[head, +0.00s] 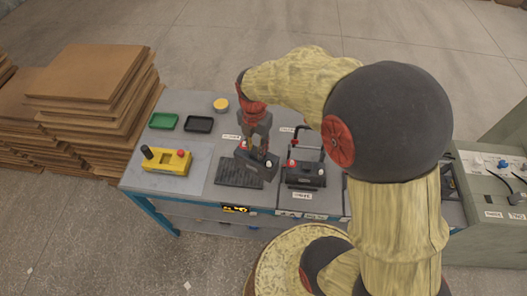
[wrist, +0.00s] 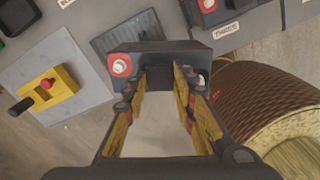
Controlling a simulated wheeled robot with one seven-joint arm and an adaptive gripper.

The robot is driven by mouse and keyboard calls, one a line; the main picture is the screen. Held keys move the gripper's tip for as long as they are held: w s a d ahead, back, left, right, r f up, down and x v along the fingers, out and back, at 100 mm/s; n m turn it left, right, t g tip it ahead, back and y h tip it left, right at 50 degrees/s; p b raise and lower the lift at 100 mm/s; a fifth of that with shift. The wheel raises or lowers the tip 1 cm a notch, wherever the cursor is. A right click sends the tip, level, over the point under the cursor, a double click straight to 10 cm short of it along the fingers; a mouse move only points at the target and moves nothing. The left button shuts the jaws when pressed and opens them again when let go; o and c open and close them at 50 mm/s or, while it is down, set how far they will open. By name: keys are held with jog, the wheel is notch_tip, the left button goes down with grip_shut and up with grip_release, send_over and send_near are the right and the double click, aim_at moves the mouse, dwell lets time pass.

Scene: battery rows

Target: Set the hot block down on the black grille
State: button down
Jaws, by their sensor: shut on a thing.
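The hot block is a dark battery-like block (head: 258,163) with a red-and-white terminal. My gripper (head: 261,153) is shut on it from above. In the wrist view the block (wrist: 165,56) sits across the fingertips (wrist: 165,75), its red terminal on the left and a pale one partly hidden at the right. The black grille (head: 236,175) is a dark ribbed panel on the bench, just left of and below the block in the head view. In the wrist view the grille (wrist: 122,38) shows beyond the block, partly covered by it. I cannot tell the gap between block and grille.
A similar dark battery (head: 304,175) stands in a bay to the right. A yellow box (head: 167,162) with a red button and black knob is on the left. Green (head: 163,121) and black (head: 198,124) trays and a yellow-topped round tub (head: 221,105) stand behind.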

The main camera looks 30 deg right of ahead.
aim_at(239, 146)
jog(key=w+a+f, duration=0.1)
jog(key=w, duration=0.1)
jog(key=w+a+f, duration=0.1)
jog(key=w+f, duration=0.1)
jog(key=w+a+f+b, duration=0.1)
jog(key=w+f, duration=0.1)
jog(key=shift+a+f, duration=0.2)
jog(key=shift+w+a+f+b, duration=0.15)
jog(key=shift+w+f, duration=0.1)
jog(key=shift+f, duration=0.55)
jog(key=shift+w+a+f+b, duration=0.1)
jog(key=shift+w+f, duration=0.1)
jog(key=shift+f, duration=0.55)
jog(key=shift+w+a+f+b, duration=0.15)
jog(key=shift+w+f, duration=0.1)
jog(key=shift+f, duration=0.7)
jog(key=c, duration=1.5)
grip_release()
jog(key=shift+s+f, duration=0.1)
jog(key=shift+s, duration=0.05)
jog(key=shift+o, duration=0.2)
